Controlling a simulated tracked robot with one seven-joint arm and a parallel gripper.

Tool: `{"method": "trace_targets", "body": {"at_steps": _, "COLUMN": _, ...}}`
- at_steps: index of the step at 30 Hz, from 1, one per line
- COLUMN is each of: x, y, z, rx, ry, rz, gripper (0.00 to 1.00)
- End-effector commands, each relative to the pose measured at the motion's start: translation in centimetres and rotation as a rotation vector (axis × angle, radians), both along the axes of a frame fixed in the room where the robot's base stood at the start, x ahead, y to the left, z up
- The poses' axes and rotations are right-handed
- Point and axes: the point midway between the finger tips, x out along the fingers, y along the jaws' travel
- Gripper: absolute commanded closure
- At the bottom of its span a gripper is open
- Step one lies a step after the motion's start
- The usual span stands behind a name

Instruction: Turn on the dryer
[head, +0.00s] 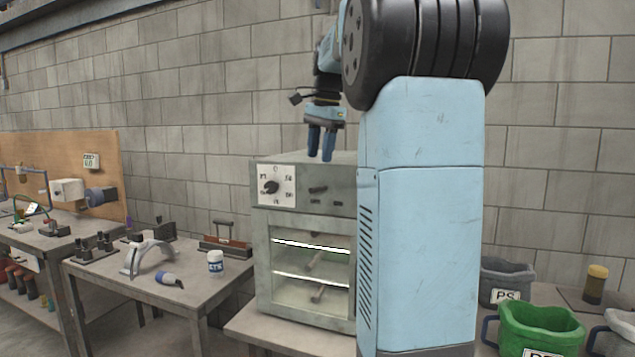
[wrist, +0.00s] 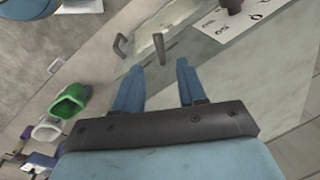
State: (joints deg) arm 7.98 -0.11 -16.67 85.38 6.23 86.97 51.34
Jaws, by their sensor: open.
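The dryer (head: 262,255) is a grey metal box with a glass-fronted door, on a table in the head view. Its upper panel has a black dial (head: 270,187) on a white marked plate and a dark switch (head: 318,190) to the right. My gripper (head: 322,157) points down, open and empty, above the dryer's top near the panel. In the wrist view, my gripper (wrist: 160,66) has its two blue fingers apart, with a dark post (wrist: 159,48) just beyond the gap, probably the switch. The dial plate (wrist: 240,22) lies to its right. The dryer's right part is hidden behind my arm.
Green (head: 540,330) and grey (head: 507,275) bins stand on the right. A block wall (head: 200,90) is behind. The space above the dryer's left side is clear.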

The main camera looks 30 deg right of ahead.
Motion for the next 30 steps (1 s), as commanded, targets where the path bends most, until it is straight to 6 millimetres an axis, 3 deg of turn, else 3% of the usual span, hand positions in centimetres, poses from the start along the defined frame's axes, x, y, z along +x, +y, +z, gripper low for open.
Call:
{"method": "trace_targets", "body": {"at_steps": 9, "x": 0.9, "y": 0.3, "z": -5.4, "rx": 0.001, "ry": 0.001, "rz": 0.001, "gripper": 0.59}}
{"method": "trace_targets", "body": {"at_steps": 15, "x": 1.3, "y": 0.4, "z": -7.6, "rx": 0.000, "ry": 0.000, "rz": 0.002, "gripper": 0.59}}
{"method": "trace_targets", "body": {"at_steps": 28, "x": 1.4, "y": 0.5, "z": -8.4, "rx": 0.000, "ry": -0.001, "rz": 0.002, "gripper": 0.59}}
{"method": "trace_targets", "body": {"at_steps": 30, "x": 1.4, "y": 0.5, "z": -8.4, "rx": 0.000, "ry": -0.001, "rz": 0.002, "gripper": 0.65}}
